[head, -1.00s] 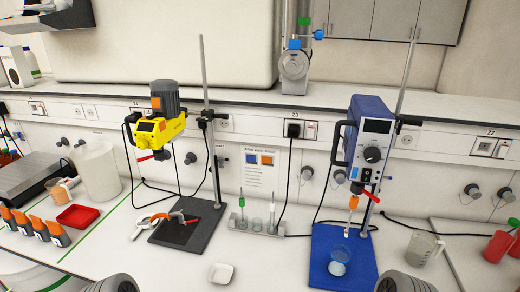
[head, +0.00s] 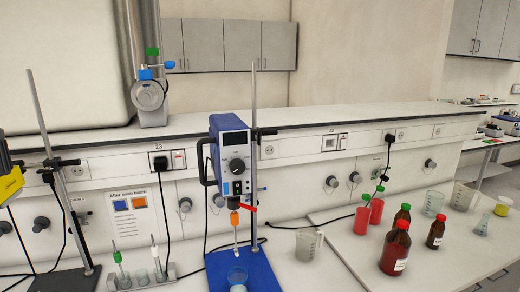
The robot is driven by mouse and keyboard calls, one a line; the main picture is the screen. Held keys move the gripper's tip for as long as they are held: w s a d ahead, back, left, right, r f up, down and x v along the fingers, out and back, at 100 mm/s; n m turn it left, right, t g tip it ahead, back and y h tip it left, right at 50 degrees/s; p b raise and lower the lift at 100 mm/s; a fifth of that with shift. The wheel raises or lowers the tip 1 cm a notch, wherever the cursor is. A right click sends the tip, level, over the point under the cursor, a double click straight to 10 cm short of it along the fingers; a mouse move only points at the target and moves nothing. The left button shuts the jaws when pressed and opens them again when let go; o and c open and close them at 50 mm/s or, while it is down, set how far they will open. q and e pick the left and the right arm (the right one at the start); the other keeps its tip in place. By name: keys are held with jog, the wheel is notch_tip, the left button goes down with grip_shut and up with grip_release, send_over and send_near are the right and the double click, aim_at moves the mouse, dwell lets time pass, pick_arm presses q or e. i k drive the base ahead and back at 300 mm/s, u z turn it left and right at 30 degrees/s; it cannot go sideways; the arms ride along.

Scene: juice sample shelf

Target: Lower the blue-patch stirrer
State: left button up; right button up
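The blue stirrer (head: 232,155) hangs on a grey upright rod (head: 253,130) above a blue base plate (head: 262,270). A small blue patch (head: 226,188) shows low on its front, and a red lever (head: 248,208) sticks out below. Its orange chuck (head: 234,218) holds a thin pale shaft pointing down. A clear beaker (head: 237,277) stands on the plate under the shaft; the shaft's tip appears above or at its rim, I cannot tell which. The yellow stirrer (head: 10,183) is cut off at the left edge. Neither of my grippers is in view.
Farther right are red containers (head: 362,220), brown bottles (head: 396,248) and clear beakers (head: 433,203). A notice (head: 135,212) hangs on the wall.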

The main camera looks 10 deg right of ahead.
aim_at(230, 139)
jog(key=z, duration=1.3)
jog(key=k, duration=0.75)
jog(key=u, duration=0.9)
jog(key=i, duration=0.5)
